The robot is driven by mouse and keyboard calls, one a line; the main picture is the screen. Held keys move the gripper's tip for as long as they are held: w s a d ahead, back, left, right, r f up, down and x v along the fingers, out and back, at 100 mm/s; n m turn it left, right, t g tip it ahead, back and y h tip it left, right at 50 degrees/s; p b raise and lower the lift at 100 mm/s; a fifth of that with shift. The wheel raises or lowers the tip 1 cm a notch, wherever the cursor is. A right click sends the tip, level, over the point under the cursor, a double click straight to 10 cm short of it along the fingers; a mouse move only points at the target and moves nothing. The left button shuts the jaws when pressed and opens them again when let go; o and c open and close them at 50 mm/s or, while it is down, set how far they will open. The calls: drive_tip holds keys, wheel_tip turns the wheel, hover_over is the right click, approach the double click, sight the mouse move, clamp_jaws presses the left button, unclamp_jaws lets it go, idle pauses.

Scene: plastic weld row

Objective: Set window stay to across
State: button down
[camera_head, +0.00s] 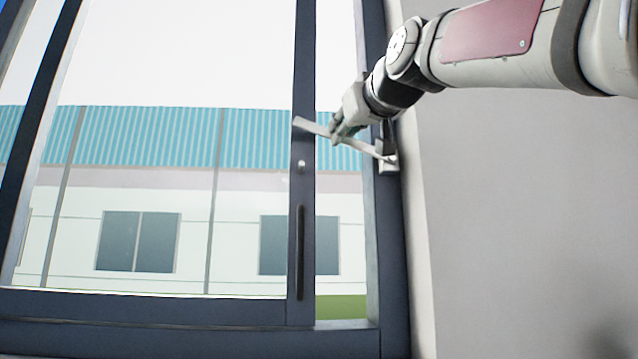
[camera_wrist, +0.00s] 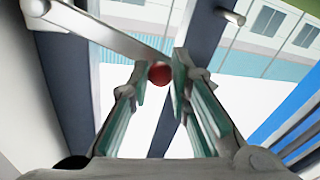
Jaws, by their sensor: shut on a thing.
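The window stay (camera_head: 311,125) is a pale flat bar running from a bracket (camera_head: 389,160) on the right window frame, up and left across the gap. Its far end overlaps the sash's upright in the head view; I cannot tell whether it touches it. My gripper (camera_head: 338,133) is shut on the stay partway along. In the wrist view the bar (camera_wrist: 115,32) slants from upper left to the fingertips (camera_wrist: 161,75). A red knob (camera_wrist: 160,72) sits between the fingers. The grip contact is partly hidden.
The sash upright (camera_head: 304,210) carries a small light peg (camera_head: 301,164) below the stay's end and a long dark handle (camera_head: 300,252). The peg also shows in the wrist view (camera_wrist: 231,17). A grey wall (camera_head: 510,220) lies right of the frame.

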drive_tip(key=f+n, duration=0.1)
drive_tip(key=f+n+b, duration=0.1)
drive_tip(key=shift+a+f+n+g, duration=0.3)
drive_tip(key=shift+a+f+n, duration=0.1)
drive_tip(key=shift+f+n+b, duration=0.45)
drive_tip(key=shift+f+n, duration=0.2)
drive_tip(key=shift+n, duration=0.05)
drive_tip(key=shift+f, duration=0.1)
drive_tip(key=c, duration=1.7)
unclamp_jaws()
drive_tip(key=shift+s, duration=0.1)
drive_tip(key=v, duration=1.1)
drive_tip(key=shift+s+d+r, duration=0.15)
drive_tip(key=shift+s+r, duration=0.1)
drive_tip(key=shift+s, duration=0.15)
